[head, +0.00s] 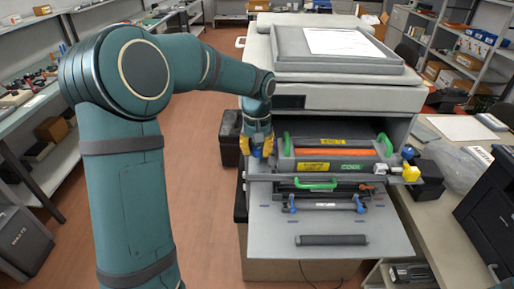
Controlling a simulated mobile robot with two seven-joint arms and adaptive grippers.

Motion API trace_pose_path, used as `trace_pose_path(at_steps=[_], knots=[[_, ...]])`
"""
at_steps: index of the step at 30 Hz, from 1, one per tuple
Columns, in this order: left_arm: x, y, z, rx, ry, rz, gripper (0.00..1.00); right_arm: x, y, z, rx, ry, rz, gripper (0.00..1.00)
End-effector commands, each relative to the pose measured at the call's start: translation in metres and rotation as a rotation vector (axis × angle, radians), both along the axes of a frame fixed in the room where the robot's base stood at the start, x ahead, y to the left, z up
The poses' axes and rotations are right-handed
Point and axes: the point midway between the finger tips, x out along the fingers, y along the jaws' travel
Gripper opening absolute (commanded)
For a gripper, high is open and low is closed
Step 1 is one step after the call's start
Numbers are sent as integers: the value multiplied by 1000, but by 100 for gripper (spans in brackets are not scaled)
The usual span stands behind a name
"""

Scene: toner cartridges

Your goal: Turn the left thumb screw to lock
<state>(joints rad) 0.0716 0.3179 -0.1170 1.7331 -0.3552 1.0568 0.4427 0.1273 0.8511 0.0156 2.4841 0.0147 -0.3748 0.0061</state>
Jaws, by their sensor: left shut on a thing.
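A grey printer (350,97) stands open at the front, with its wide flap (270,225) folded down. My left gripper (259,152) has yellow fingers and points down at the left end of the opening. It is shut on the left thumb screw (257,142), a small blue part mostly hidden between the fingers. How far the screw is turned cannot be seen. My right gripper is not in view.
An orange bar (335,152) and green handles (384,144) lie inside the opening, just right of my gripper. A rod with blue ends (327,206) and a dark roller (331,240) lie on the flap. A cluttered table stands at right.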

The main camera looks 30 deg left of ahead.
Motion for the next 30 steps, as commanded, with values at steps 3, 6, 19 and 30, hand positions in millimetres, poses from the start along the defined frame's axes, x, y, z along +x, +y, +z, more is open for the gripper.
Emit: trace_pose_path(at_steps=[3, 6, 19, 30], knots=[[0, -1, 1, -1, 2, -81, 0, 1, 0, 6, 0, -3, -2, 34], [0, -1, 1, -1, 0, -166, 0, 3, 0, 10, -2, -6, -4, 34], [0, -1, 2, -1, -1, -574, 0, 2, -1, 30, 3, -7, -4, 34], [0, 0, 2, -1, -2, -925, 0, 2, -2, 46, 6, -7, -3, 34]])
